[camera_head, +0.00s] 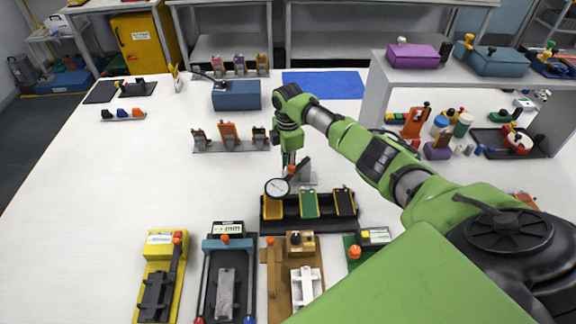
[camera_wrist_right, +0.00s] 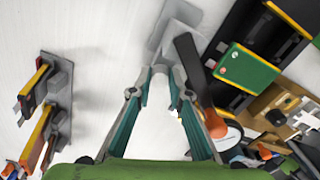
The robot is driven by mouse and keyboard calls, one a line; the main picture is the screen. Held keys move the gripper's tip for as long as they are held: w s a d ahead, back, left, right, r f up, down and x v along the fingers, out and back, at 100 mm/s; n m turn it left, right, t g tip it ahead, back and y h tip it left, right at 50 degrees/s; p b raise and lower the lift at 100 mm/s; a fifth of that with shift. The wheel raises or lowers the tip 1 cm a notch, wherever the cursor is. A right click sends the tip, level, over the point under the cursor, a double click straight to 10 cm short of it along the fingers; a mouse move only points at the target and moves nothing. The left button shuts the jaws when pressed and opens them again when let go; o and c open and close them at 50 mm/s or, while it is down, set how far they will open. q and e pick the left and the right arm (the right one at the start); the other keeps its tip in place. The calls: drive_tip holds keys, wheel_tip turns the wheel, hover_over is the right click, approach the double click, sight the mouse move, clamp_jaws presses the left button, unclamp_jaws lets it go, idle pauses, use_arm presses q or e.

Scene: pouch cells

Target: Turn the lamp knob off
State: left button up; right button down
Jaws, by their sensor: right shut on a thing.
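My right gripper (camera_head: 289,157) reaches down at mid-table, just behind a black tray. In the right wrist view its teal fingers (camera_wrist_right: 161,74) close on the near end of a grey stand (camera_wrist_right: 178,28), which has a black lever (camera_wrist_right: 188,62) beside it. That stand also shows behind the dial gauge in the head view (camera_head: 304,174). A tan block (camera_head: 300,242) with a dark knob stands nearer the front; the knob shows in the right wrist view (camera_wrist_right: 276,117). I cannot tell whether this is the lamp knob. My left gripper is not in view.
A black tray (camera_head: 325,222) with yellow and green slots lies in front of the gripper, a round dial gauge (camera_head: 277,188) at its back left. Several fixtures line the front edge, including a yellow one (camera_head: 155,265). A blue box (camera_head: 236,96) stands behind.

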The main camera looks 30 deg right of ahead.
drive_tip(key=shift+w+r, duration=0.15)
drive_tip(key=c, duration=2.2)
unclamp_jaws()
drive_tip(key=shift+o, duration=0.2)
wheel_tip(320, 180, up, 12)
